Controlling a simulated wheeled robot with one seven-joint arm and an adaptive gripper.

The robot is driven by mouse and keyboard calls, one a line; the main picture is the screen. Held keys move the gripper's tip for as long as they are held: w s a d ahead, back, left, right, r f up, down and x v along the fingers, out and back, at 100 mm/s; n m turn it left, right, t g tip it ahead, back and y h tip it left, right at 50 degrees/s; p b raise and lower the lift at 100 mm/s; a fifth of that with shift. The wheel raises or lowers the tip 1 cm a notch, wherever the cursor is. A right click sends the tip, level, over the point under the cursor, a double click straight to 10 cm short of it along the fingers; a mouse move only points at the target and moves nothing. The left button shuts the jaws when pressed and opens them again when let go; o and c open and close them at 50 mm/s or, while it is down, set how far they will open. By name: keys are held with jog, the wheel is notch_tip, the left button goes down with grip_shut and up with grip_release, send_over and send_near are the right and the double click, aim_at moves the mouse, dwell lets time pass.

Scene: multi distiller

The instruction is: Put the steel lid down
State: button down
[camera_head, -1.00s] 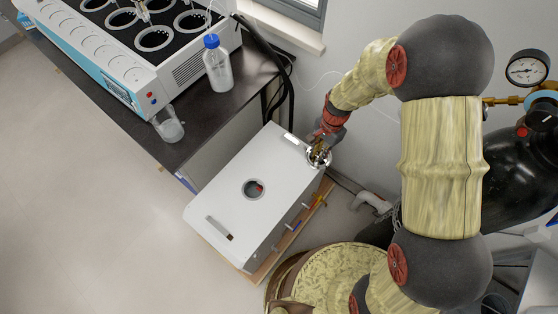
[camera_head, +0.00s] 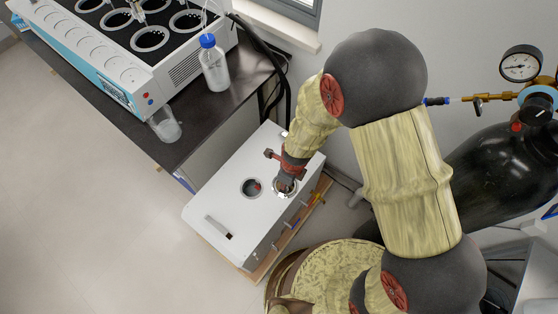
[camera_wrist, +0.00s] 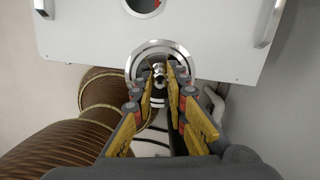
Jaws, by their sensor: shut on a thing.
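The round steel lid (camera_head: 284,191) shows in the head view over the right-hand part of the white box's top (camera_head: 224,200). My gripper (camera_head: 287,178) is shut on the lid's knob, partly hidden by the fingers. The wrist view shows the lid's shiny rim (camera_wrist: 134,62) beyond my fingertips (camera_wrist: 160,75), overlapping the box's edge. The box has a round open hole (camera_head: 252,188), just left of the lid in the head view. Whether the lid touches the box top I cannot tell.
A slotted handle (camera_head: 218,228) is at the box's front end. A dark bench (camera_head: 205,120) to the left carries a multi-place distiller (camera_head: 140,45), a blue-capped bottle (camera_head: 214,65) and a beaker (camera_head: 165,126). A gas cylinder (camera_head: 505,165) stands at right.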

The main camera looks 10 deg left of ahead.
jog(key=w+f+b, duration=0.1)
jog(key=w+f, duration=0.2)
jog(key=w, duration=0.1)
jog(key=w+f+b, duration=0.2)
jog(key=w+f, duration=0.1)
jog(key=w, duration=0.1)
jog(key=w+f+b, duration=0.2)
jog(key=w+f, duration=0.1)
jog(key=w, duration=0.2)
jog(key=shift+a, duration=0.2)
jog(key=shift+w+f+b, duration=0.15)
jog(key=shift+f+b, duration=0.4)
jog(key=shift+f, duration=0.4)
jog(key=shift+w+f+b, duration=0.15)
jog(key=shift+f+b, duration=0.4)
jog(key=shift+f, duration=0.4)
jog(key=shift+f, duration=0.2)
jog(key=c, duration=1.8)
grip_release()
jog(key=shift+o, duration=0.2)
